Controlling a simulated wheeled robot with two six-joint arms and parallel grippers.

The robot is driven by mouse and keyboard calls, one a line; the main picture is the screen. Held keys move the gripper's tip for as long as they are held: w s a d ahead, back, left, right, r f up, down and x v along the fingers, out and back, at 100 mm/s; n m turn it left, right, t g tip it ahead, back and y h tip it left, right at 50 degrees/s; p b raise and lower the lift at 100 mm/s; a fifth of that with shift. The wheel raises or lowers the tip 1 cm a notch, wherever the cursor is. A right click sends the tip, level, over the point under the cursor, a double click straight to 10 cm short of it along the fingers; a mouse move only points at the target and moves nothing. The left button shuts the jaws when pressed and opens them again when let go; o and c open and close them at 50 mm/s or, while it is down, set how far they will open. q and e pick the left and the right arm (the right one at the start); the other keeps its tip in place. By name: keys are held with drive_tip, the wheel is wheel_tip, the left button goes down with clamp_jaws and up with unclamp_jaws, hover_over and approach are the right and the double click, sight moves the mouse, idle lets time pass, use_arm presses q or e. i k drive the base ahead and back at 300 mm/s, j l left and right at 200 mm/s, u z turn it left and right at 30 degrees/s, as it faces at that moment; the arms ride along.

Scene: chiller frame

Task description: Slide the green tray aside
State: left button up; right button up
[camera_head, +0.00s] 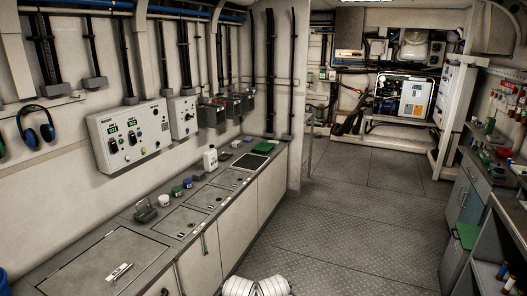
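A flat green object (263,147), which looks like a tray, lies at the far end of the long grey counter (170,221) along the left wall. A second flat green piece (466,236) shows at the right edge, by the workbench; I cannot tell from its shape whether it is a tray. Neither of my grippers is in view, and nothing is seen touching either green piece.
A white bottle (210,160), several small jars and a dark-topped square panel (249,162) stand along the counter before the far green object. Control boxes (130,134) hang above. The metal floor (335,225) is clear. A cluttered bench (483,175) lines the right.

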sight(262, 147)
drive_tip(key=i+l+z, duration=0.25)
drive_tip(key=i, duration=0.75)
drive_tip(key=i+z, duration=0.3)
drive_tip(key=i, duration=0.7)
drive_tip(key=i+z, duration=0.2)
drive_tip(key=i, duration=1.55)
drive_tip(key=i+l+u, duration=0.1)
drive_tip(key=i+u, duration=0.4)
drive_tip(key=i, duration=0.45)
drive_tip(key=i+u, duration=0.2)
drive_tip(key=u, duration=0.25)
drive_tip(key=i+u, duration=0.2)
drive_tip(key=u, duration=0.25)
drive_tip(key=i+l+u, duration=0.15)
drive_tip(key=u, duration=0.3)
drive_tip(key=i+u, duration=0.3)
drive_tip(key=u, duration=0.15)
drive_tip(key=i+l+u, duration=0.2)
drive_tip(key=u, duration=0.25)
drive_tip(key=i, duration=0.05)
